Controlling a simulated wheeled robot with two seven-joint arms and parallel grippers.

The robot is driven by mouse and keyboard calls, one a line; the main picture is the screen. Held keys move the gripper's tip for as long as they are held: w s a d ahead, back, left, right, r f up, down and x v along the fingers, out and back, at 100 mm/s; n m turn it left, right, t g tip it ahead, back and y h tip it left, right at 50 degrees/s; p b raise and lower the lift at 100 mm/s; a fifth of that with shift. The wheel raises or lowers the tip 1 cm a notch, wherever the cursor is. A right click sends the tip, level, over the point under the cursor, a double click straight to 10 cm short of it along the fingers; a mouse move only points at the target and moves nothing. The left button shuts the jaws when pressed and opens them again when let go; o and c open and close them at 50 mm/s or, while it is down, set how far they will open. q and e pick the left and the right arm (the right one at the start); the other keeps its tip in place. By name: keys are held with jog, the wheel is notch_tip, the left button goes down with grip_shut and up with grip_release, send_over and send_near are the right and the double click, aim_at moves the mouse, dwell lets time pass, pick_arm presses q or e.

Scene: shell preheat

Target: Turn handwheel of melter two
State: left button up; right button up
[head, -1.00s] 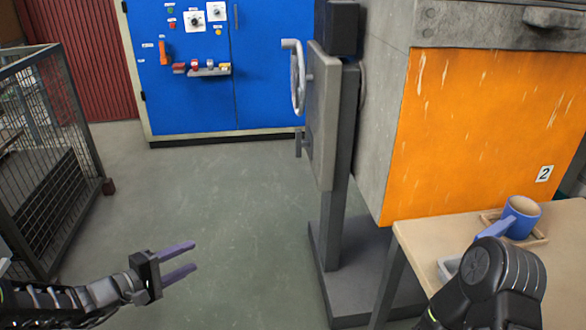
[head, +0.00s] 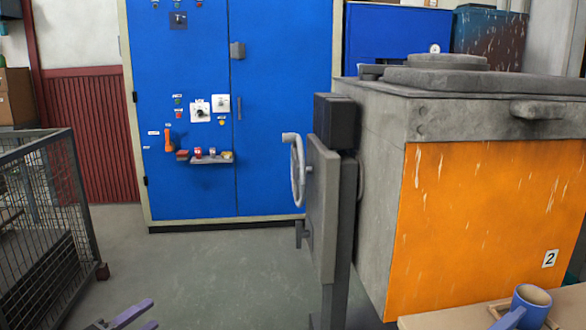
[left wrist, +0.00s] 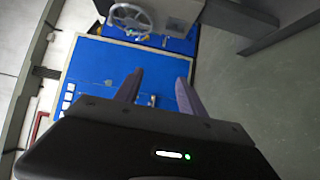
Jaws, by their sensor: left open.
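The handwheel (head: 298,172) is a pale grey wheel seen nearly edge-on, with a knob at its top. It is mounted on the left face of a grey panel on a post (head: 325,215) beside the orange melter (head: 475,225) marked 2. A small lever (head: 302,233) sits below the wheel. My left gripper (head: 150,314) is open and empty, low at the bottom left, well apart from the wheel. In the left wrist view its purple fingers (left wrist: 158,85) are spread, and the handwheel (left wrist: 131,20) shows at the top. My right gripper is out of view.
A blue control cabinet (head: 190,110) with switches stands at the back. A wire mesh cage (head: 45,225) is at the left. A table (head: 480,318) with a blue mug (head: 530,303) is at the bottom right. The floor (head: 220,275) between cage and post is clear.

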pick_arm(q)
jog(key=s+d+f+m+g, duration=0.1)
jog(key=s+d+f+g, duration=0.2)
jog(key=d+f, duration=0.25)
jog(key=s+d+f+g+h, duration=0.1)
jog(key=s+d+f+g, duration=0.2)
jog(key=d+f, duration=0.3)
jog(key=s+d+f+m+g, duration=0.1)
jog(key=s+d+f+g, duration=0.25)
jog(key=f, duration=0.45)
jog(key=s+d+f+m+g+y, duration=0.2)
jog(key=s+d+f+m, duration=0.2)
jog(key=s+f, duration=0.5)
jog(key=s+d+f+m+g+y, duration=0.3)
jog(key=s+d+f, duration=0.3)
jog(key=s+f, duration=0.3)
jog(key=s+m, duration=0.1)
jog(key=s, duration=0.3)
jog(key=shift+d+f+y, duration=0.2)
jog(key=shift+d+y, duration=0.1)
jog(key=shift+g, duration=0.25)
